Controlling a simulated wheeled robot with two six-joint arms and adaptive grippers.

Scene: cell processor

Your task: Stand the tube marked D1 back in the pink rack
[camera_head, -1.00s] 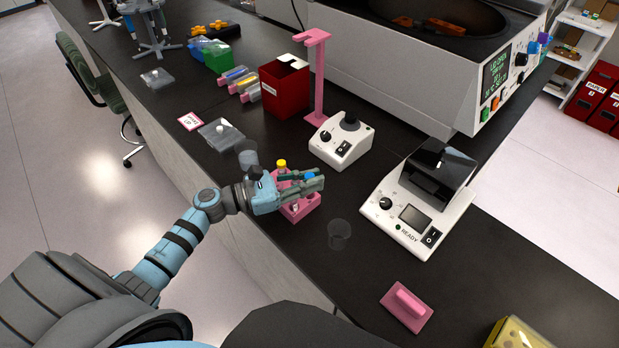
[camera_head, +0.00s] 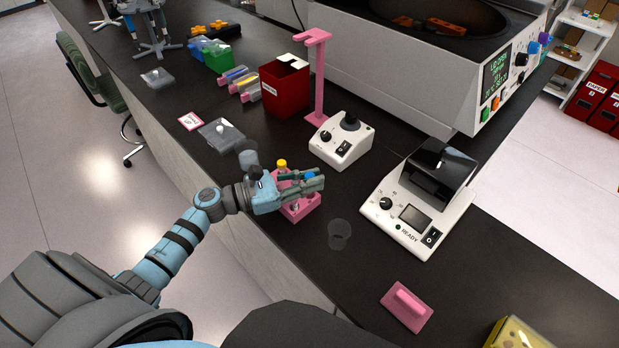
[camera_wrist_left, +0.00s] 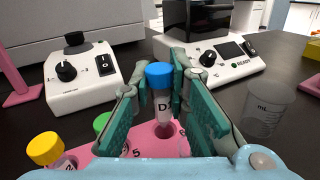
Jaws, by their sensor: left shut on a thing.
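The D1 tube has a blue cap and a "D" mark on its clear body. It stands upright between the fingers of my left gripper (camera_head: 315,181) in the left wrist view (camera_wrist_left: 161,95), and its blue cap shows in the head view (camera_head: 309,175). The gripper is shut on it. The tube is over the pink rack (camera_head: 309,207), near a hole; I cannot tell how deep its lower end sits. The rack also shows in the left wrist view (camera_wrist_left: 85,157). A yellow-capped tube (camera_wrist_left: 45,150) and a green-capped tube (camera_wrist_left: 101,124) stand in the rack. My right gripper is not in view.
A clear cup (camera_head: 339,234) stands right of the rack. A vortex mixer (camera_head: 341,143) and a white device reading READY (camera_head: 415,205) stand behind. A pink block (camera_head: 407,306) lies nearer the front. The bench between cup and pink block is clear.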

